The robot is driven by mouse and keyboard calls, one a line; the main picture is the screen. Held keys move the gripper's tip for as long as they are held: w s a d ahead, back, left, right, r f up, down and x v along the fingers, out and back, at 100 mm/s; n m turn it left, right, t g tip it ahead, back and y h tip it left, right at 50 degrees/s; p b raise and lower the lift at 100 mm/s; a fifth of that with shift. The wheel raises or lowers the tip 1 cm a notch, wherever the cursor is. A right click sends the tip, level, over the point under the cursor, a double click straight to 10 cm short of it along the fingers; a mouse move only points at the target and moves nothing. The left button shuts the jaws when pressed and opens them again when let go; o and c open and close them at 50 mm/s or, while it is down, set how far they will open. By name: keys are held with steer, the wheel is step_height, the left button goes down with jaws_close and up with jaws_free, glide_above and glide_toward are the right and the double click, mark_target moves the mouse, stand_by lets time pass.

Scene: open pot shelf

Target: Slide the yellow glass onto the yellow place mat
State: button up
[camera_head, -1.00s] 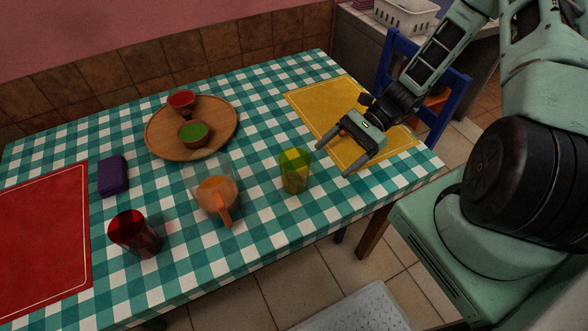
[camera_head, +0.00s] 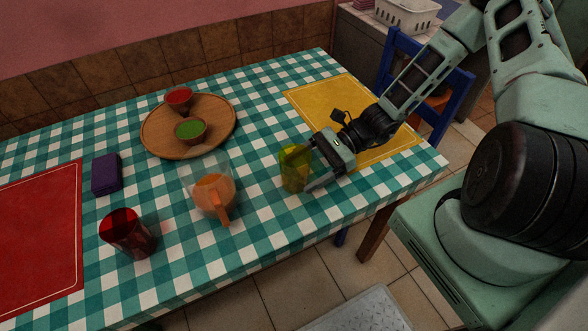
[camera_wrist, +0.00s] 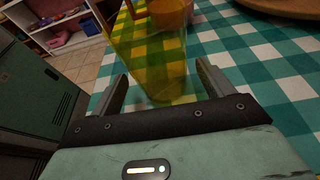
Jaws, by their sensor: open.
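The yellow glass (camera_head: 293,169) is see-through and stands upright on the checked tablecloth, to the left of the yellow place mat (camera_head: 392,152). My gripper (camera_head: 307,170) is low over the cloth at the glass's right side, its fingers pointing left. In the wrist view the glass (camera_wrist: 150,55) rises between the two open fingers (camera_wrist: 160,88), with one finger on each side of it. I cannot tell whether either finger touches the glass. My gripper and wrist hide part of the mat.
An orange pitcher (camera_head: 213,192) stands just left of the glass. A round wooden tray (camera_head: 165,145) with red and green bowls lies behind it. A red glass (camera_head: 128,233), purple box (camera_head: 106,174) and red mat (camera_head: 35,235) are farther left. A blue chair (camera_head: 458,90) stands beyond the table's right edge.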

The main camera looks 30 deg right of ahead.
mark_target(362, 155)
steer(key=shift+x, duration=0.9)
steer(key=c, duration=0.7)
steer(key=shift+d+p, duration=0.65)
steer(key=shift+d, duration=8.65)
steer(key=o, duration=0.8)
steer(key=shift+o, duration=0.2)
